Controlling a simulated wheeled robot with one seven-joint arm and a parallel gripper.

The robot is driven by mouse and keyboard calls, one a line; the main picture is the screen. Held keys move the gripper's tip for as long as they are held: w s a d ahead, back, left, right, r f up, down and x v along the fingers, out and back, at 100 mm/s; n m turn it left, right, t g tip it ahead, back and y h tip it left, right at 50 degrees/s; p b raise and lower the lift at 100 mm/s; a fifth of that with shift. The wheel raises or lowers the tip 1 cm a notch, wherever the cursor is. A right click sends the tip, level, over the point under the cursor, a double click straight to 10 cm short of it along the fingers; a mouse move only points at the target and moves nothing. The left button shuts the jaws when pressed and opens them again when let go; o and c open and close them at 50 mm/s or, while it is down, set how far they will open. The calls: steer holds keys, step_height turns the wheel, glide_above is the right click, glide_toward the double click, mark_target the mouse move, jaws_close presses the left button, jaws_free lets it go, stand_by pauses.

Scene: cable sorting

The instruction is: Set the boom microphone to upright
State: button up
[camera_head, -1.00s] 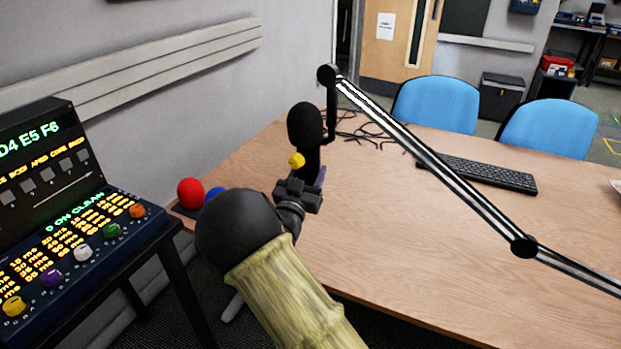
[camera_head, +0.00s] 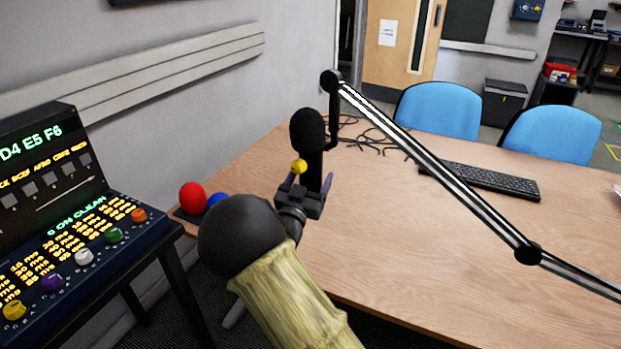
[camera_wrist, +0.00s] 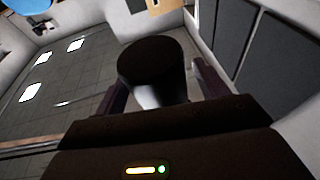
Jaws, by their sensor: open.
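The black boom microphone (camera_head: 307,130) hangs at the far end of the boom arm (camera_head: 430,160), beyond the near left edge of the table top. Its rounded head points up, and it looks close to upright in the head view. My gripper (camera_head: 314,178) is open, with one finger on each side of the microphone's lower body. In the wrist view the dark microphone end (camera_wrist: 153,62) stands between the two fingers of my gripper (camera_wrist: 160,90). Whether either finger touches it cannot be told. My forearm hides part of the lower area.
The wooden table (camera_head: 430,240) carries a black keyboard (camera_head: 490,180) and loose cables (camera_head: 370,137). A control console (camera_head: 80,220) stands at the left, beside a red ball (camera_head: 192,197) and a blue ball (camera_head: 216,198). A yellow ball (camera_head: 299,166) shows by my gripper. The boom slants across the right side.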

steer(key=v, duration=1.7)
steer(key=shift+s, duration=0.2)
steer(key=w+d+f+n+g+y, duration=0.1)
steer(key=w+d+f+g+y, duration=0.2)
steer(key=d+f+g+y, duration=0.45)
steer(key=s+d+r+n+g, duration=0.1)
steer(key=s+d+n+g, duration=0.1)
steer(key=s+d+g, duration=0.6)
steer(key=s+d+r+n+g, duration=0.15)
steer(key=s+d, duration=0.35)
steer(key=s, duration=0.6)
steer(key=w+p+v, duration=0.2)
steer(key=p+v, duration=0.8)
steer(key=p, duration=0.1)
steer(key=w+d+r+p+v, duration=0.1)
steer(key=w+p+v, duration=0.1)
steer(key=p+v, duration=0.8)
steer(key=shift+w+a+r+p, duration=0.25)
steer(key=shift+w+r+p, duration=0.1)
steer(key=shift+r, duration=0.2)
steer(key=shift+y, duration=0.25)
